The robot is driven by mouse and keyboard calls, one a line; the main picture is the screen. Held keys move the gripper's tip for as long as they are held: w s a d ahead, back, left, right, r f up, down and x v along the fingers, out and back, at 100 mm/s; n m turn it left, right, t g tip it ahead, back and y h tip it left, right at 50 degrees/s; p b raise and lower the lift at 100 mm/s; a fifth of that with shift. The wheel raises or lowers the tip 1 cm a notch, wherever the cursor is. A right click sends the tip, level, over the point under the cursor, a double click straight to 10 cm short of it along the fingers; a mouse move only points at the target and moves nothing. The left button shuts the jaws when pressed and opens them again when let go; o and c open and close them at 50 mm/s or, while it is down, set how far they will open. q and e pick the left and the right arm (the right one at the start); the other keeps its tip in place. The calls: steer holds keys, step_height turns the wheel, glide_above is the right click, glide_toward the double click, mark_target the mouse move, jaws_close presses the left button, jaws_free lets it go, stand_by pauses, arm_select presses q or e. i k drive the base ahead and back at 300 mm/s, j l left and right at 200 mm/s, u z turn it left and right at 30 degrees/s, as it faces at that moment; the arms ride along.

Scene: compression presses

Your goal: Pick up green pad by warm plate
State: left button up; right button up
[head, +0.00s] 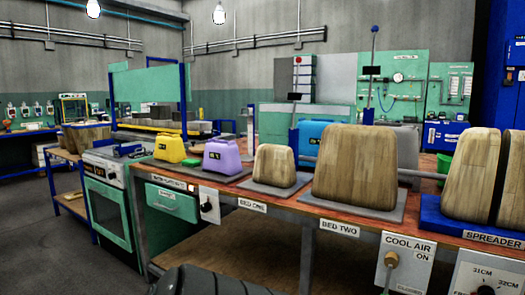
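A small flat green pad (191,162) lies on the workbench between a yellow block (170,149) and a purple block (222,157). A small label (168,182) on the bench edge below them is too blurred to read surely. A dark flat plate (205,177) lies under the purple block. I cannot tell for certain which plate is the warm plate. Neither of my grippers shows in the head view. A dark rounded part at the bottom centre seems to be mine, and no fingers show on it.
Wooden blocks stand on plates at bed one (274,165) and bed two (353,162). Another wooden block (472,176) sits on the blue spreader (440,223). Tall levers rise behind. A green-fronted oven (108,212) stands left of the bench. Open floor lies at the lower left.

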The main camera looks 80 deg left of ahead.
mark_target(189, 163)
steer(key=u, duration=3.05)
